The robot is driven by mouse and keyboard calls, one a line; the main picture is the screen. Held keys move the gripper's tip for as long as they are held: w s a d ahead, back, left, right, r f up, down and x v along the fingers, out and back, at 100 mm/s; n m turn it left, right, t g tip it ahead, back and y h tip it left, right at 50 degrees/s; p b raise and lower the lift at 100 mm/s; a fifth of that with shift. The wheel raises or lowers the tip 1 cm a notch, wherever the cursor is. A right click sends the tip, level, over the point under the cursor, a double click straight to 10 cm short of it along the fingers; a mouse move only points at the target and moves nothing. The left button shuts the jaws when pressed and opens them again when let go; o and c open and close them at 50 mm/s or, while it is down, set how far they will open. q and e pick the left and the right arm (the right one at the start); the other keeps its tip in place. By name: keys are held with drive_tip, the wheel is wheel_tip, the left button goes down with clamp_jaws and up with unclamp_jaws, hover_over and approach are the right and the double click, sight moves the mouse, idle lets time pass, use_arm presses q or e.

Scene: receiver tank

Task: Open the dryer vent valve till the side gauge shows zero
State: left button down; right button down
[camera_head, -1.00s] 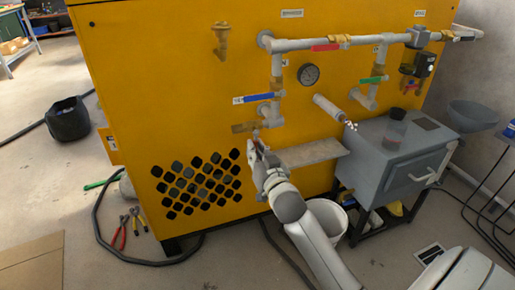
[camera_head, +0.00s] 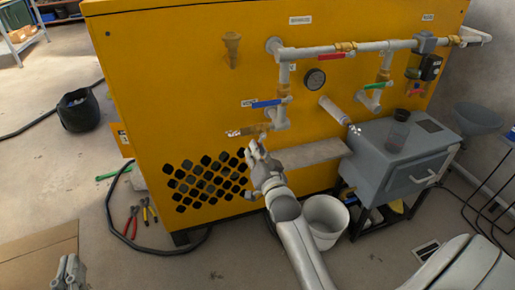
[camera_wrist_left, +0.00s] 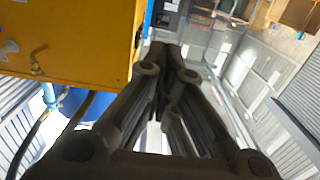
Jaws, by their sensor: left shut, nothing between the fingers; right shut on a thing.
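A small brass valve (camera_head: 250,129) sits at the lower end of the grey pipe on the yellow cabinet, below the blue handle (camera_head: 266,103). Pale specks show at its left end. My right gripper (camera_head: 258,147) is just below this valve, shut on what seems to be its small handle, mostly hidden by the fingers. The round side gauge (camera_head: 315,78) is to the upper right; its needle is too small to read.
A red handle (camera_head: 331,56) and a green handle (camera_head: 375,85) are on the piping to the right. A grey shelf (camera_head: 312,154), a white bucket (camera_head: 326,216) and a grey box (camera_head: 400,165) stand close to my right arm. Hoses and pliers (camera_head: 131,221) lie on the floor.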

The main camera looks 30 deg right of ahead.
use_arm(q)
drive_tip(key=s+a+f+g+y+p, duration=0.2)
drive_tip(key=s+a+f+g+p, duration=0.1)
drive_tip(key=s+f+g, duration=0.4)
drive_tip(key=s+a+f+g+y+p, duration=0.1)
drive_tip(key=s+a+f+g+p, duration=0.2)
drive_tip(key=s+f+g, duration=0.3)
drive_tip(key=shift+s+a+f+n+g+y+p, duration=0.3)
drive_tip(key=shift+s+f+p, duration=0.85)
drive_tip(key=shift+f, duration=1.35)
use_arm(e)
drive_tip(key=shift+w+a+r+m, duration=0.1)
drive_tip(key=shift+a+r+m, duration=0.25)
drive_tip(key=shift+m, duration=0.8)
drive_tip(key=shift+w+a+r+m, duration=0.1)
drive_tip(key=shift+a+r+m, duration=0.3)
drive_tip(key=shift+m, duration=0.8)
drive_tip(key=shift+a+r+m, duration=0.2)
drive_tip(key=shift+r+m, duration=0.25)
drive_tip(key=shift+m, duration=0.7)
use_arm(q)
drive_tip(key=shift+s+d, duration=0.1)
drive_tip(key=shift+s, duration=0.1)
use_arm(e)
drive_tip(key=c, duration=1.4)
unclamp_jaws()
